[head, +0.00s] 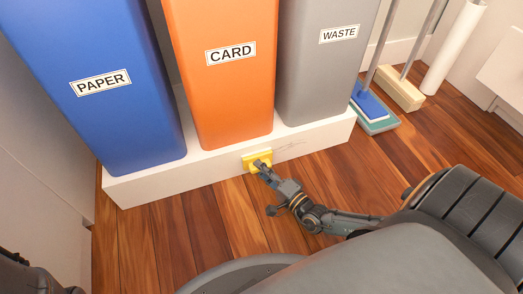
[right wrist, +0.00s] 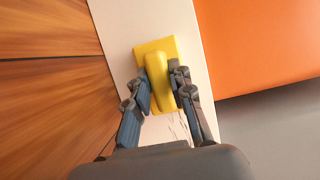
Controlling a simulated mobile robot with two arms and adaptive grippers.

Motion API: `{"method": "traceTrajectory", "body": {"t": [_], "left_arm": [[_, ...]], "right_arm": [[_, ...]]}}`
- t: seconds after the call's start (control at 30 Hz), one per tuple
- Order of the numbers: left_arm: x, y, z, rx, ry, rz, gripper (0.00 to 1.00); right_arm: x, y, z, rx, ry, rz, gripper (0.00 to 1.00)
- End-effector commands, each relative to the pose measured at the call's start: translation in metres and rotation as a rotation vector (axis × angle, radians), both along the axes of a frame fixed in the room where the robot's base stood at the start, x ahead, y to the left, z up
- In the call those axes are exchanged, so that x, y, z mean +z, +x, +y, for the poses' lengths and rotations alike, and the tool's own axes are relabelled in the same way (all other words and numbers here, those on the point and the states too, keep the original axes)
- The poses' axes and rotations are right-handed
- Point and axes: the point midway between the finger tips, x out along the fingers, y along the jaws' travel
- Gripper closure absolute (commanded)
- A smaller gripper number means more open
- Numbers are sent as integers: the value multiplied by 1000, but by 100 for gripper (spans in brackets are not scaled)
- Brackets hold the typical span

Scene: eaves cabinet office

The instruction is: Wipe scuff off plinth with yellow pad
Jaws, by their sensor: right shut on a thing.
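The white plinth (head: 150,189) is a low block under three bins, and its front face also shows in the right wrist view (right wrist: 118,20). The scuff (head: 289,146) is a patch of thin dark lines on that face, just right of the pad; part of it shows in the right wrist view (right wrist: 176,128). The yellow pad (head: 249,164) lies against the plinth's front face below the orange bin. My right gripper (head: 262,167) is shut on the pad's raised grip (right wrist: 157,78). My left gripper is not in view.
A blue PAPER bin (head: 105,110), an orange CARD bin (head: 228,100) and a grey WASTE bin (head: 322,80) stand on the plinth. A blue mop head (head: 371,107) and a cream broom head (head: 402,92) stand to the right. Wooden floor (head: 180,230) in front is clear.

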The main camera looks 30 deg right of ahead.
Motion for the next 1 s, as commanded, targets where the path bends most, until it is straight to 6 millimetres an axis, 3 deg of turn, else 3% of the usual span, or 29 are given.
{"method": "traceTrajectory", "body": {"t": [1.0], "left_arm": [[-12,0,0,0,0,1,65]], "right_arm": [[0,-14,-64,-1,-1,0,100]]}}
